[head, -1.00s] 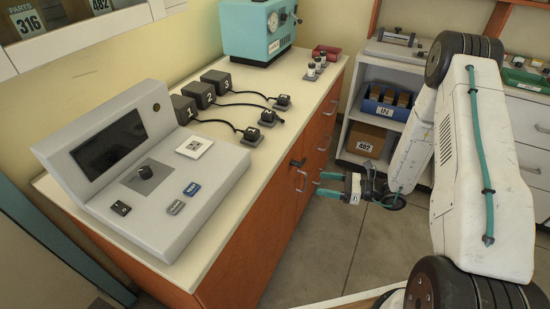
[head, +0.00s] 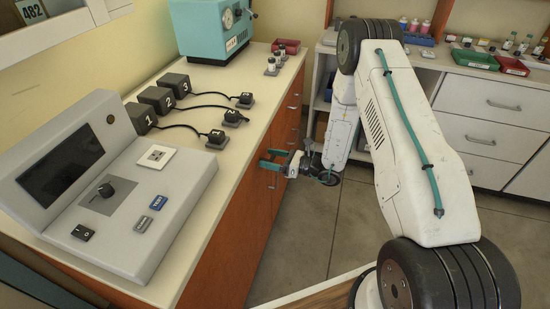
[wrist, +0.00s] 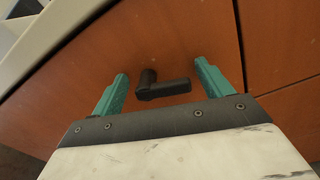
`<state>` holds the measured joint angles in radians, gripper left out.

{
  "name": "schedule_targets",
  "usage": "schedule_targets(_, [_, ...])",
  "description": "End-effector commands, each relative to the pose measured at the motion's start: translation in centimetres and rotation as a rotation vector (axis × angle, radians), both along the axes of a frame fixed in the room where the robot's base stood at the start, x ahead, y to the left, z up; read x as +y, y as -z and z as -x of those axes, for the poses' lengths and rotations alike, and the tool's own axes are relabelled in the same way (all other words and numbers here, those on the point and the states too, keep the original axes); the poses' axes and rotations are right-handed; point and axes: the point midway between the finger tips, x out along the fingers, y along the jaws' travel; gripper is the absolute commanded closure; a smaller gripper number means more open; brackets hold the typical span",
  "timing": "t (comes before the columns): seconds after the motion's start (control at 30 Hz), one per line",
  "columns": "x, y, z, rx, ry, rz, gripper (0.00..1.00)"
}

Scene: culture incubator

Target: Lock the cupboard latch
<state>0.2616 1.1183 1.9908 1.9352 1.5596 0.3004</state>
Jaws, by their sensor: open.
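The cupboard latch (wrist: 165,88) is a small black lever on the orange-brown cupboard front (wrist: 170,35). In the wrist view its short pivot end is at the left and its arm points right, close to level across the picture. My gripper (wrist: 162,72) is open, with one teal finger on each side of the latch. The right fingertip is near the lever's free end; I cannot tell whether they touch. In the head view my gripper (head: 264,159) is at the cupboard front (head: 235,235), and the latch is hidden or too small to make out there.
The counter above holds a grey control console (head: 120,190), numbered black boxes (head: 155,98) with cabled plugs, and a teal machine (head: 212,30). Drawers (head: 490,120) and shelves stand at the back right. The grey floor (head: 310,235) beside the cupboard is clear.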

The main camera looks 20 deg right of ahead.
Motion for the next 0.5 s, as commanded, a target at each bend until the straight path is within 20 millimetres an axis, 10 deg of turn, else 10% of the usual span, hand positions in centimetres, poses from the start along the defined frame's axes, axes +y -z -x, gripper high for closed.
schedule_targets(0.17, [-0.12,0.01,0.01,0.000,0.001,0.000,0.22])
schedule_targets(0.33, [-0.18,0.00,0.03,0.000,0.002,0.000,0.67])
schedule_targets(0.5, [-0.17,-0.04,0.06,-0.011,0.001,0.008,0.66])
